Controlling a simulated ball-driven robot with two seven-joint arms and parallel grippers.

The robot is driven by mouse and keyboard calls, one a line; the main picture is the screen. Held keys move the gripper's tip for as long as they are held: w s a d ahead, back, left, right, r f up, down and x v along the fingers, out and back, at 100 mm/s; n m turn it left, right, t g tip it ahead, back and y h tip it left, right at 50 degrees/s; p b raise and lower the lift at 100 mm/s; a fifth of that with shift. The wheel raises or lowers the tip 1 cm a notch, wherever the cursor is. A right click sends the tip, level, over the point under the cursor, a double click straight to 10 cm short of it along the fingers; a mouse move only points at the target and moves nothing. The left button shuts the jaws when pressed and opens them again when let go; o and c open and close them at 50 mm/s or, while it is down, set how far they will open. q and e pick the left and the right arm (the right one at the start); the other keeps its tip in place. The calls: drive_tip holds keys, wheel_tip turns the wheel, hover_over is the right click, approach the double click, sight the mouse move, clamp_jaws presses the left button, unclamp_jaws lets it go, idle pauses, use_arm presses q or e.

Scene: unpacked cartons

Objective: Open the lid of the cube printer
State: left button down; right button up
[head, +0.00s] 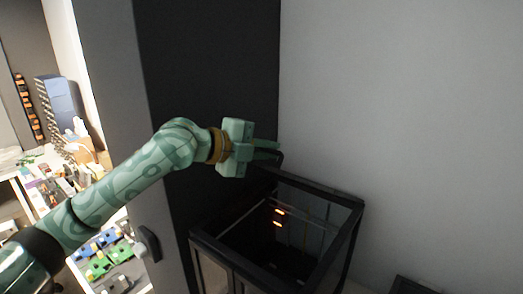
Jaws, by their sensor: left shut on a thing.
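The cube printer (275,279) is a black-framed box at the lower middle of the head view. Its top is a dark frame around a see-through or open area, and orange lights glow inside. I cannot tell whether a clear lid lies in this frame. My left gripper (268,152) is at the printer's far left top corner. Its fingers point right and are shut on a small dark part there, probably of the lid; the fingers hide most of it. My right gripper is not in view.
A tall dark panel (205,60) stands behind and left of the printer, and a plain grey wall (400,110) is at the right. A cluttered bench (60,170) and green and blue items (100,262) lie at the far left. A dark edge (415,286) shows at the bottom right.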

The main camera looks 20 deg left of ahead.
use_arm(q)
drive_tip(key=shift+w+r, duration=0.1)
idle(0.3)
drive_tip(key=c, duration=1.8)
unclamp_jaws()
drive_tip(key=shift+s+a, duration=0.3)
drive_tip(key=b+v, duration=0.5)
drive_tip(key=v, duration=1)
drive_tip(key=shift+s+r, duration=0.15)
drive_tip(key=shift+r, duration=0.1)
